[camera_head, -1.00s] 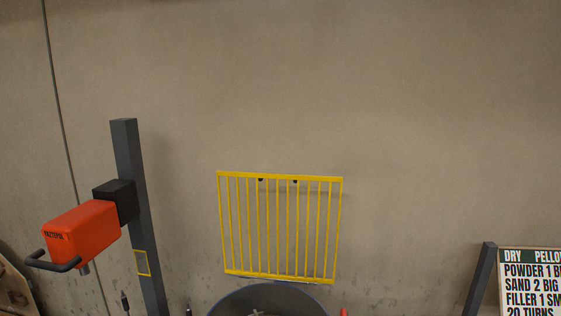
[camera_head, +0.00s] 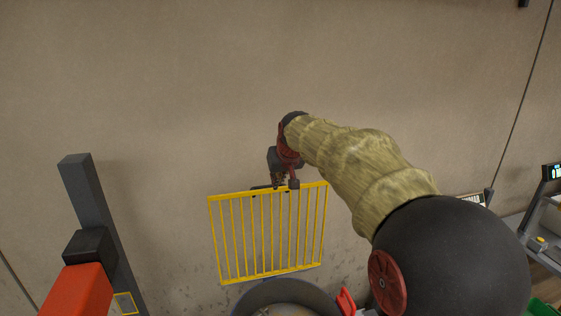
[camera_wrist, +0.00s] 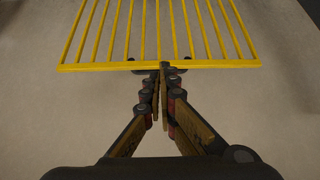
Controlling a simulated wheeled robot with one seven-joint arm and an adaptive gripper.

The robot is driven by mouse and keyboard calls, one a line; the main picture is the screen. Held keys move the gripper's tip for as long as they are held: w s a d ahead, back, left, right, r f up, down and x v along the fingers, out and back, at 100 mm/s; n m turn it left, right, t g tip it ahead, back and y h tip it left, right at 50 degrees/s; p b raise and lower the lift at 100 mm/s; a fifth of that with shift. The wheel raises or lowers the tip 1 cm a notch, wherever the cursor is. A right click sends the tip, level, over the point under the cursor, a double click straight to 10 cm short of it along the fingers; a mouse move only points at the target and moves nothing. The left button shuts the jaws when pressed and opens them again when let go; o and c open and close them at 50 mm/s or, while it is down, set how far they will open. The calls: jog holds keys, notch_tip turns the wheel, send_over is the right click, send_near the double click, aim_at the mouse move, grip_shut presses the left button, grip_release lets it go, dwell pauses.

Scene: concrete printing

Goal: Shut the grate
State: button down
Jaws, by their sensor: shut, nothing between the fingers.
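The yellow grate (camera_head: 268,232) stands raised on edge behind the dark round drum (camera_head: 245,298), with the wall behind it. Its lower edge is by the drum's rim. In the wrist view the grate (camera_wrist: 160,67) fills the top of the picture, with small dark pieces at its near bar.
A dark post (camera_head: 88,195) with an orange-red machine head (camera_head: 78,292) stands left of the drum. A red handle (camera_head: 346,301) is at the drum's right. A bench with a scale (camera_head: 545,225) is at the far right. The wall above the grate is bare.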

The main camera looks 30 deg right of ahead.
jog(key=w+d+p, duration=0.1)
jog(key=w, duration=0.1)
jog(key=w+d+r+p, duration=0.1)
jog(key=w+d, duration=0.1)
jog(key=w+d+r+p, duration=0.1)
jog(key=w+d, duration=0.1)
jog(key=w, duration=0.1)
jog(key=shift+d, duration=0.15)
jog(key=p+x, duration=0.2)
jog(key=x, duration=0.7)
jog(key=shift+w+f, duration=0.1)
jog(key=shift+w, duration=0.05)
jog(key=shift+s+f+p, duration=0.1)
jog(key=shift+s+p, duration=0.2)
jog(key=shift+s, duration=0.05)
jog(key=s, duration=0.3)
jog(key=shift+a+p, duration=0.3)
jog(key=shift+f, duration=0.15)
